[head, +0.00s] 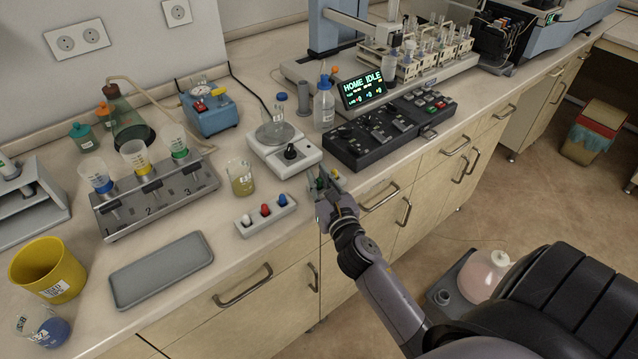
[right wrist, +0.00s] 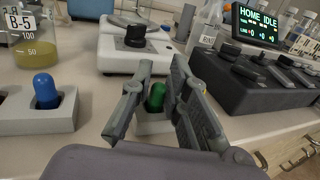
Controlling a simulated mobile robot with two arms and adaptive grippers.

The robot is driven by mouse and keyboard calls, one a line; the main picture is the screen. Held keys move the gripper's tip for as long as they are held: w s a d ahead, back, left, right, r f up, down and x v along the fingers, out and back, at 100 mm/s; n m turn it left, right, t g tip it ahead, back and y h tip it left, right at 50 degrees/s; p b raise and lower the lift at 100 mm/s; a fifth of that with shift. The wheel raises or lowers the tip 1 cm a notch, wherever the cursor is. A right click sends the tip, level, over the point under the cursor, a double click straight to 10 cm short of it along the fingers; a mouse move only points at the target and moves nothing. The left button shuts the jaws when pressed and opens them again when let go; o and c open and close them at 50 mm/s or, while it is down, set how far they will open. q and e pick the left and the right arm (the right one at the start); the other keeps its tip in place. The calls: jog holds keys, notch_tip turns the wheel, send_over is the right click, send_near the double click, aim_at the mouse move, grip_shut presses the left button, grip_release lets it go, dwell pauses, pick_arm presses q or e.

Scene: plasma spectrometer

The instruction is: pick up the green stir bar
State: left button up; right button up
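The green stir bar (right wrist: 156,97) stands upright in a small grey holder (right wrist: 152,126) in the right wrist view. My right gripper (right wrist: 162,68) is open, with one finger on each side of the bar. Whether either finger touches it I cannot tell. In the head view my right gripper (head: 325,184) is at the counter's front edge, just in front of the hotplate, and mostly hides the bar and its holder. My left gripper is not in view.
A grey rack (head: 268,218) with white, red and blue bars lies to the left. The white hotplate (head: 285,158) with a glass dish stands behind, a beaker (head: 241,180) beside it. The black control panel (head: 390,130) is close on the right. A grey tray (head: 160,268) lies farther left.

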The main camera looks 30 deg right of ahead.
grip_shut()
